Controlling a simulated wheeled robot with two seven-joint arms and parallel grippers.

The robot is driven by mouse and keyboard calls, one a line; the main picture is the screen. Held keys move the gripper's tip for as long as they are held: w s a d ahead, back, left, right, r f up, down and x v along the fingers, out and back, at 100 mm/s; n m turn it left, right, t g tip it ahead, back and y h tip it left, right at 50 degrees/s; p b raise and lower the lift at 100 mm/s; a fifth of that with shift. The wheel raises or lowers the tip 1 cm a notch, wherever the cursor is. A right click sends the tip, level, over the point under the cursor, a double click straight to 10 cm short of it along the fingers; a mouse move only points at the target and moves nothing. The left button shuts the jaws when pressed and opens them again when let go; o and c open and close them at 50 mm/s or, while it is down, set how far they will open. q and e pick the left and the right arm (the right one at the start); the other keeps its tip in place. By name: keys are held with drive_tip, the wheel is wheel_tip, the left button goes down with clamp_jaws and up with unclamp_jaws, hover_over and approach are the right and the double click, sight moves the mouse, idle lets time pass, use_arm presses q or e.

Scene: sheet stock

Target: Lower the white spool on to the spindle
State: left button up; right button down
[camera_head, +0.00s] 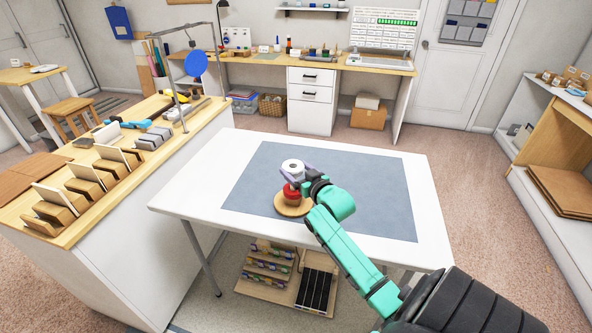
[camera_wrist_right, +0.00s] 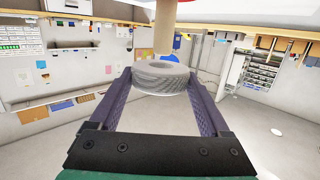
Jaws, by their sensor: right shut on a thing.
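The white spool (camera_head: 293,165) is between the fingers of my right gripper (camera_head: 296,179), with its hole facing up; it also shows in the wrist view (camera_wrist_right: 162,78). My right gripper is shut on it and holds it above a red spool (camera_head: 290,193) on a round wooden base (camera_head: 293,208). The wrist view looks upside down. There the pale wooden spindle (camera_wrist_right: 167,30) runs from the red part to the white spool's underside. I cannot tell whether its tip is inside the hole. My left gripper is not in view.
The base stands on a grey mat (camera_head: 350,180) on a white table (camera_head: 190,195), with clear room around it. A side counter (camera_head: 130,190) with card holders stands at the left. A rack of small items (camera_head: 267,268) is below the table's front edge.

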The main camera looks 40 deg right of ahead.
drive_tip(key=shift+f, duration=0.15)
drive_tip(key=shift+f, duration=0.25)
idle(0.3)
drive_tip(key=shift+f+b, duration=0.5)
drive_tip(key=shift+f, duration=0.3)
drive_tip(key=shift+f, duration=0.1)
drive_tip(key=shift+f+b, duration=0.6)
drive_tip(key=shift+f, duration=0.2)
